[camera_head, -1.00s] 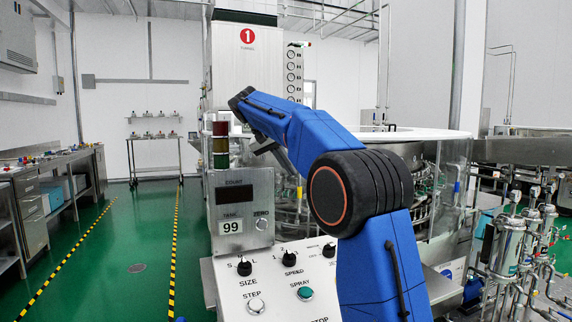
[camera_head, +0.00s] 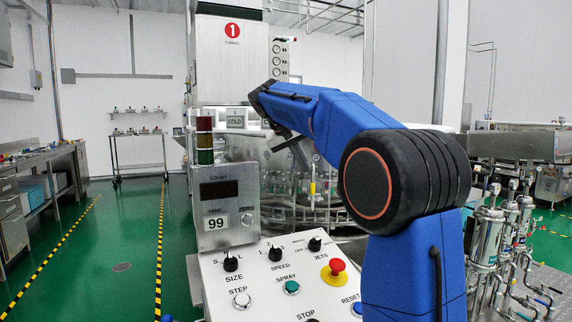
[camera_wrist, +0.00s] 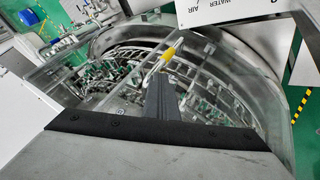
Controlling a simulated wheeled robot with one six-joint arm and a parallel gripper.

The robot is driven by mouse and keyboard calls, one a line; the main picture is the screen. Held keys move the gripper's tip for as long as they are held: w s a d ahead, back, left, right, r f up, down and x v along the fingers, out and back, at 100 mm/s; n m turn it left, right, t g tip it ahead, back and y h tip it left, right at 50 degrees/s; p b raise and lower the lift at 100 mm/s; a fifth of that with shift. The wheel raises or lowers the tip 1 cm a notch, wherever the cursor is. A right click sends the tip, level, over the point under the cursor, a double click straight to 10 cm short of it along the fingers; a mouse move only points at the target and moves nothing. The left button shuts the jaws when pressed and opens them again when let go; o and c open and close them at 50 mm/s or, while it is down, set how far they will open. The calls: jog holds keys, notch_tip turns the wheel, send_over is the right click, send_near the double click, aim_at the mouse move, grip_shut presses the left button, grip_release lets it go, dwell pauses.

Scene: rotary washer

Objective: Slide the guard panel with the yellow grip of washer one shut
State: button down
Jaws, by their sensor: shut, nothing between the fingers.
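Washer one (camera_head: 230,58) stands ahead, with a red number 1 sign on its upper housing. In the wrist view, its clear curved guard panel (camera_wrist: 235,75) stands around a ring of metal holders. The yellow grip (camera_wrist: 169,52) is near the picture's middle, just beyond my gripper's fingertips (camera_wrist: 163,77). A small yellow piece, seemingly this grip, shows in the head view (camera_head: 312,188). My gripper is shut with nothing held. I cannot tell whether the fingertips touch the grip or panel. My arm hides part of the washer's right side in the head view.
A control panel (camera_head: 262,262) with knobs and a red stop button (camera_head: 333,268) stands close in front. A signal tower (camera_head: 205,140) rises behind it. Metal filters and pipes (camera_head: 490,240) stand at the right. Green floor is clear at the left.

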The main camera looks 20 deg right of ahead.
jog(key=s+d, duration=0.4)
jog(key=d, duration=0.8)
jog(key=s+d+n, duration=0.1)
jog(key=s+d, duration=0.4)
jog(key=d, duration=0.8)
jog(key=s+d+t, duration=0.1)
jog(key=s+d, duration=0.3)
jog(key=d, duration=0.9)
jog(key=shift+s+r, duration=0.2)
jog(key=shift+r, duration=0.1)
jog(key=shift+w+a, duration=0.1)
jog(key=shift+w, duration=0.05)
jog(key=s+v, duration=0.1)
jog(key=v, duration=0.9)
jog(key=shift+s+n+y, duration=0.3)
jog(key=shift+a+f, duration=0.15)
